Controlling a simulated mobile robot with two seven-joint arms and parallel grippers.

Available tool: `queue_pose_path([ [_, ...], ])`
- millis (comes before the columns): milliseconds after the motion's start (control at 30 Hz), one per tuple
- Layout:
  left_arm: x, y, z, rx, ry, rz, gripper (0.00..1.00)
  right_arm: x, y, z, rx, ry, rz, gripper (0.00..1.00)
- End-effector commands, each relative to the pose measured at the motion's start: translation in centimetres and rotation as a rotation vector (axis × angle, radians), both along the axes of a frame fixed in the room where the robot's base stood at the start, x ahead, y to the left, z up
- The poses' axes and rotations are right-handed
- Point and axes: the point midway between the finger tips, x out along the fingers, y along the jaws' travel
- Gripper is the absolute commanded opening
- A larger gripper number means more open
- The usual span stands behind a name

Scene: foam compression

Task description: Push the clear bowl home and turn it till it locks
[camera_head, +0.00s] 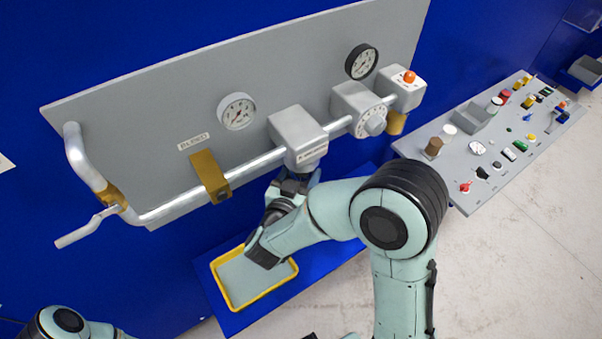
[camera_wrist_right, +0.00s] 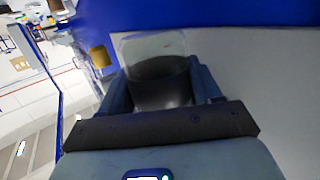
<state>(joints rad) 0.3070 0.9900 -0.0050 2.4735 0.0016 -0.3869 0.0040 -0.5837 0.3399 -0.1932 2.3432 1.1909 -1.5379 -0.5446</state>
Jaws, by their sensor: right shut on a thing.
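The clear bowl (camera_wrist_right: 153,47) is see-through at its far end and dark nearer the palm in the right wrist view. My right gripper (camera_wrist_right: 160,84) is shut on it, a blue finger along each side. In the head view the right gripper (camera_head: 294,184) is just below the grey housing (camera_head: 297,135) on the pipe. There the bowl is mostly hidden by the gripper and housing; I cannot tell whether it is seated or how it is turned. Part of my left arm shows at the lower left, but its gripper is out of view.
A yellow-rimmed tray (camera_head: 232,303) lies on the blue ledge below. A dial gauge (camera_head: 236,111), a second gauge (camera_head: 361,62) and a regulator block (camera_head: 358,108) are on the panel. A grey table (camera_head: 497,152) with many small parts stands at the right.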

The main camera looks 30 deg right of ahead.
Motion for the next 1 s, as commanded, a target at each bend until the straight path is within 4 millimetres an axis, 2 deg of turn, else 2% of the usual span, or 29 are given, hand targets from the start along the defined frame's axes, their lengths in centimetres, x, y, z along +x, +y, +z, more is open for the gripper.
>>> queue_pose_path([
  [367,-0.6,0.0,-1.0,0.0,0.009,-0.001,0.0,-0.2,-0.4,0.0,0.001,-0.004,0.35,0.14],
  [600,-1.7,0.0,-2.9,-0.001,0.021,-0.001,0.0,-0.1,-0.4,-0.1,0.002,-0.009,0.492,0.14],
  [733,-2.1,0.0,-3.8,0.0,0.026,0.0,0.0,-0.1,-0.4,-0.1,0.002,-0.009,0.557,0.14],
  [1000,-2.0,0.0,-3.6,0.0,0.023,0.0,0.0,0.0,-0.2,0.1,0.002,-0.006,0.565,0.14],
])
